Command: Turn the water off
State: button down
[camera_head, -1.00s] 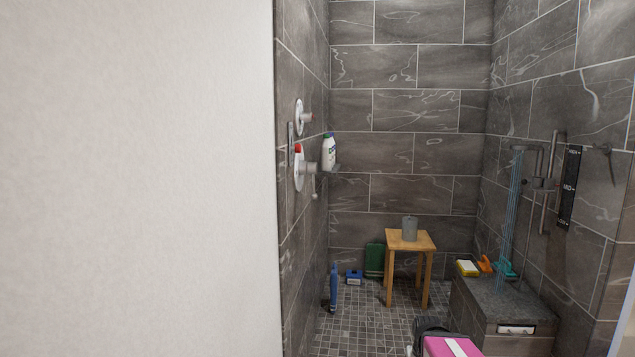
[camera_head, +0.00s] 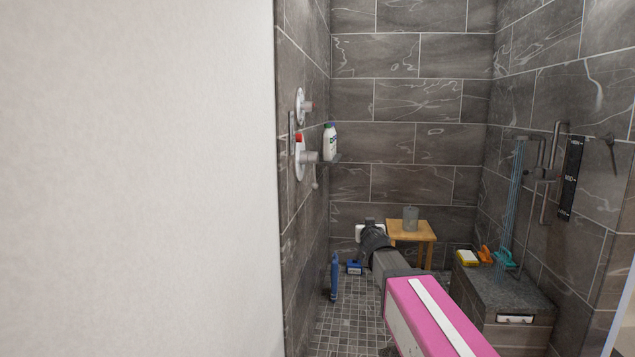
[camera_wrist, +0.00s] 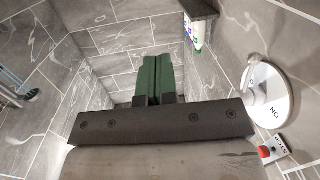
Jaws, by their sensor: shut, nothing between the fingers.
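Blue streams of water (camera_head: 513,200) fall from the shower fixture at the right wall in the head view. On the left wall are an upper round white valve plate (camera_head: 299,103) with a short handle and a lower white plate (camera_head: 299,164) with a grey knob and a red part on top.
A shelf with a white bottle (camera_head: 329,142) juts out beside the lower valve. A wooden stool (camera_head: 425,232) with a grey candle-like cylinder (camera_head: 410,218) stands at the back. A stone-topped bench (camera_head: 507,290) is at the right. A blue bottle (camera_head: 334,277) stands on the floor.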

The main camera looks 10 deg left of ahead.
aim_at(315, 178)
jog(key=s+a+r+n+y, duration=0.2)
jog(key=a+r+n+y, duration=0.3)
jog(key=a+r+y, duration=0.55)
jog(key=w+a+r, duration=0.1)
jog(key=w+a, duration=0.2)
jog(key=w, duration=0.1)
jog(key=w+a+r+h, duration=0.1)
jog(key=w+a, duration=0.2)
jog(key=w, duration=0.1)
jog(key=w+a+r+h, duration=0.1)
jog(key=w+a, duration=0.2)
jog(key=w, duration=0.1)
jog(key=shift+w+r, duration=0.1)
jog(key=shift+w, duration=0.1)
